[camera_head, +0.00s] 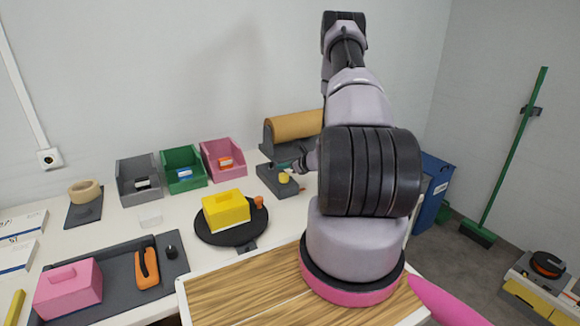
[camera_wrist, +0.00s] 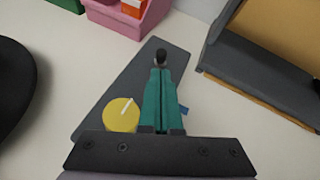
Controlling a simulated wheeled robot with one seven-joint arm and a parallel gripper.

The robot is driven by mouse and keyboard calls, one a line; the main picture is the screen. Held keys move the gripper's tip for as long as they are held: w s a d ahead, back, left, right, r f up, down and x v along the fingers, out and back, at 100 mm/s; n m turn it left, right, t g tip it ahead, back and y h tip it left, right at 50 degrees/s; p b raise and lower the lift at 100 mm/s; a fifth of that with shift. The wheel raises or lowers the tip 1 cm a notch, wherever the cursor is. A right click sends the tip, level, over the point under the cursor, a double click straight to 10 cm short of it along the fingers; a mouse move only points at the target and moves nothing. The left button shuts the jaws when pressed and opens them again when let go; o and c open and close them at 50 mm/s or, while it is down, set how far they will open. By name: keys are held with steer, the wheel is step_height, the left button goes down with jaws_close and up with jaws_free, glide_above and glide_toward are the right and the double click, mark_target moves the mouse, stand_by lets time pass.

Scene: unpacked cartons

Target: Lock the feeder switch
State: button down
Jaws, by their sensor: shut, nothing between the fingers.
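A dark grey plate (camera_head: 290,191) lies on the white table right of the pink bin; it also fills the middle of the wrist view (camera_wrist: 98,118). On it sits a round yellow knob (camera_wrist: 121,115) with a white line slanting up to the right; the knob shows in the head view (camera_head: 284,178). A small dark post (camera_wrist: 160,56) stands near the plate's far end. My gripper (camera_wrist: 160,73), with teal fingers, is shut and empty over the plate, right of the knob. Its tips overlap the post in view; I cannot tell whether they touch.
A roll holder with brown paper (camera_head: 296,126) stands just behind the plate. A pink bin (camera_head: 223,160) is at its back left. A black turntable with a yellow box (camera_head: 226,210) is to the left. A small blue piece (camera_wrist: 183,109) shows beside my fingers.

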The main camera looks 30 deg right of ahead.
mark_target(271, 166)
steer(key=shift+x, duration=1.3)
